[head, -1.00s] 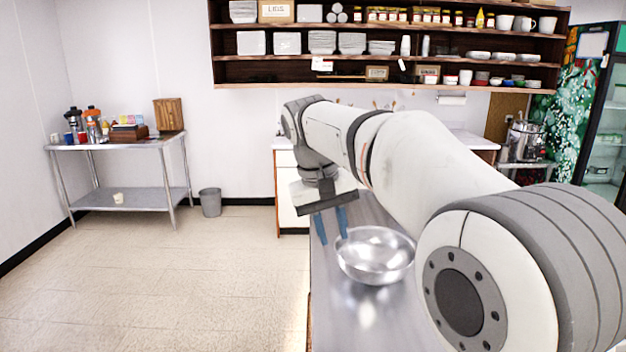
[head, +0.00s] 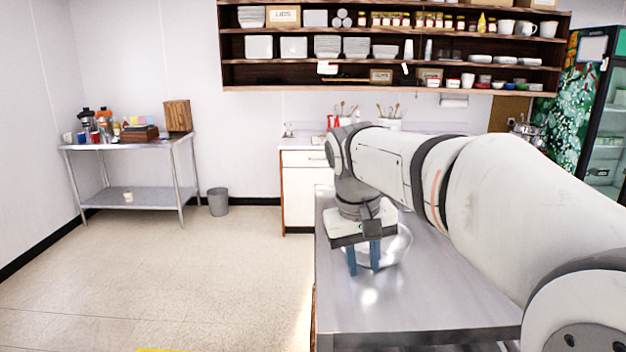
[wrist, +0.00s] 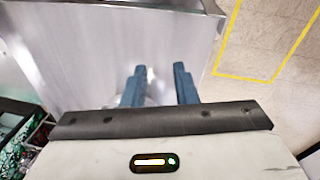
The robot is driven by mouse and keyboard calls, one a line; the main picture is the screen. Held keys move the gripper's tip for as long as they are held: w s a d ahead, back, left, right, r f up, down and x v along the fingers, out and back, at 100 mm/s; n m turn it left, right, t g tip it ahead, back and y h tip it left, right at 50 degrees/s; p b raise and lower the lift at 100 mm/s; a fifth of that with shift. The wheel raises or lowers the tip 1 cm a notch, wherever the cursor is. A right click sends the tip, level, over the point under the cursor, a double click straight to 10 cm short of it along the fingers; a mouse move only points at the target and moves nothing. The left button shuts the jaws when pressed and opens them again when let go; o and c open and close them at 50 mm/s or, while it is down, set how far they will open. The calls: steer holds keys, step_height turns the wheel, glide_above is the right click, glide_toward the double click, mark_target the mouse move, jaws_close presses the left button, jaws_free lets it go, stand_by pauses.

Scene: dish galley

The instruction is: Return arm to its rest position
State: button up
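My gripper (head: 363,272) points down above the left part of the steel table (head: 430,306). Its two blue fingers stand apart with nothing between them. They also show apart and empty in the wrist view (wrist: 160,72). A shiny metal bowl (head: 398,247) sits on the table behind the gripper in the head view. The gripper and wrist hide much of the bowl. I cannot tell whether the fingers touch it.
A side table (head: 90,146) with bottles and boxes stands at the left wall. A grey bin (head: 218,202) is on the floor beside it. Loaded shelves (head: 300,75) hang at the back. The floor left of the steel table is clear.

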steer(key=s+d+f+m+t, duration=0.1)
steer(key=s+d+f, duration=0.2)
steer(key=s+f, duration=0.3)
steer(key=s+d+f+t+y, duration=0.1)
steer(key=s+d+f, duration=0.2)
steer(key=s+f, duration=0.4)
steer(key=s, duration=0.3)
steer(key=shift+d+m+y, duration=0.3)
steer(key=shift+m, duration=0.1)
steer(key=shift+s+r, duration=0.1)
steer(key=shift+s, duration=0.05)
